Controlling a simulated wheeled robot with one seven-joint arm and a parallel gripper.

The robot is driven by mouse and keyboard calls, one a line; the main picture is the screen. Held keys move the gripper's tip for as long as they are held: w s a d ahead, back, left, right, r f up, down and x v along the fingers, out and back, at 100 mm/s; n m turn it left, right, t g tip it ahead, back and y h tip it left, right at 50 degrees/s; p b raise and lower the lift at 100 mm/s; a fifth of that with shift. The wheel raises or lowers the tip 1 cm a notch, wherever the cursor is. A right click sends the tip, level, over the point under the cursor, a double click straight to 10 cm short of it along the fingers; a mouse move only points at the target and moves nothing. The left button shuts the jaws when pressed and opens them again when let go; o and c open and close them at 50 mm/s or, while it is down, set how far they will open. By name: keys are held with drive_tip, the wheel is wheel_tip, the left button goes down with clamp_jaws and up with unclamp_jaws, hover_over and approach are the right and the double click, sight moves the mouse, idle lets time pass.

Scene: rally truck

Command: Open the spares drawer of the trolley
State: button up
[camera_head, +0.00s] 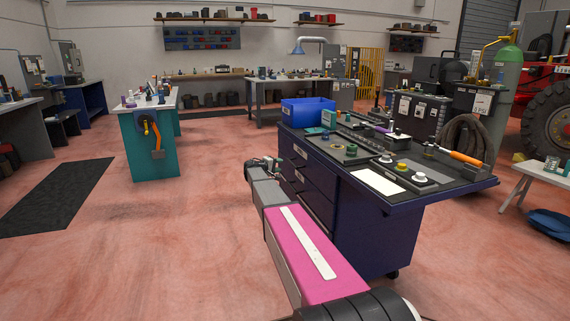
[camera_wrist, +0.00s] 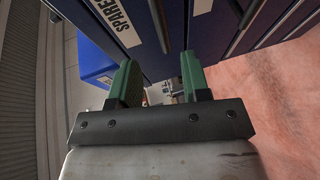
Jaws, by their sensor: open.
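The navy trolley (camera_head: 375,222) stands right of centre in the head view, its drawer fronts facing left. A dark strip (camera_wrist: 160,22), which looks like the drawer's handle or edge, runs down toward the gap between my fingers. My gripper (camera_head: 268,163) is at the upper drawers; its two green fingers also show in the wrist view (camera_wrist: 160,62), apart and holding nothing. I cannot tell whether they touch the drawer.
A blue bin (camera_head: 308,110) and several small parts sit on the trolley top. A teal workbench (camera_head: 152,145) stands to the left, with a dark mat (camera_head: 55,195) on the floor. The red floor between the workbench and trolley is clear. A small white bench (camera_head: 535,177) is at right.

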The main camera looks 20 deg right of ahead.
sight(291, 163)
drive_tip(key=x, duration=1)
drive_tip(key=shift+d+f, duration=0.2)
drive_tip(key=shift+d, duration=0.05)
clamp_jaws()
